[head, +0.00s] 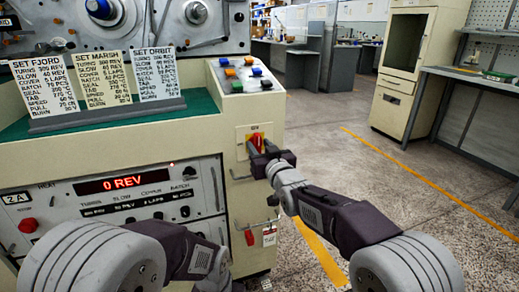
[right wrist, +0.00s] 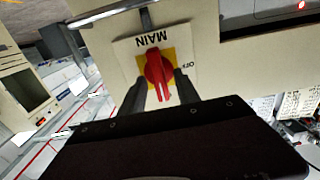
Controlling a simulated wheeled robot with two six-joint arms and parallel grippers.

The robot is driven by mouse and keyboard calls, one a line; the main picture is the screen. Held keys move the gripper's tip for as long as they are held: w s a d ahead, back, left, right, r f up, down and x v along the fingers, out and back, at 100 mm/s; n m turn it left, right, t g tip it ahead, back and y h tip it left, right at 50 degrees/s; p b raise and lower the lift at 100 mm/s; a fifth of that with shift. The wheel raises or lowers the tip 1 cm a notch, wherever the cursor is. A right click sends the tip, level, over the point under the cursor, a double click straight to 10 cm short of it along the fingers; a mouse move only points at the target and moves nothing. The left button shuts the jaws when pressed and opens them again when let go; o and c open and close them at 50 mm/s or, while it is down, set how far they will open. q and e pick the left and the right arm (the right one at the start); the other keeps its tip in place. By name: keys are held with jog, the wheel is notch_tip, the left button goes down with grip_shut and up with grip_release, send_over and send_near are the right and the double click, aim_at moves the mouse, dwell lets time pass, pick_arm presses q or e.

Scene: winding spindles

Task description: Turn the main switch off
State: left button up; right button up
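The main switch is a red rotary handle (head: 257,141) on a yellow and white plate on the front of the cream machine. In the right wrist view the red handle (right wrist: 158,72) shows upside down below the word MAIN, with its long axis upright and an OFF mark to the right. My right gripper (head: 258,151) is at the switch. Its two fingers (right wrist: 161,84) stand apart, one on each side of the handle; whether they touch it I cannot tell. My left arm shows at the lower left, with its fingertips out of frame.
A control box with coloured buttons (head: 242,75) is above the switch. A horizontal bar handle and a red knob (head: 249,237) with a tag (head: 269,237) are below. A red display (head: 122,184) reads 0 REV. Recipe cards (head: 100,80) stand on the green top. Floor to the right is clear.

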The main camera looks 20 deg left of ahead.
grip_shut()
jog(key=shift+a+n, duration=0.1)
jog(key=shift+n, duration=0.2)
jog(key=n, duration=0.4)
jog(key=shift+a, duration=0.1)
jog(key=n, duration=0.4)
jog(key=shift+s+a+f, duration=0.1)
jog(key=n, duration=0.5)
jog(key=shift+f+p, duration=0.15)
jog(key=shift+p, duration=0.15)
jog(key=n, duration=0.4)
jog(key=shift+a+f, duration=0.1)
jog(key=shift+f, duration=0.1)
jog(key=shift+n, duration=0.3)
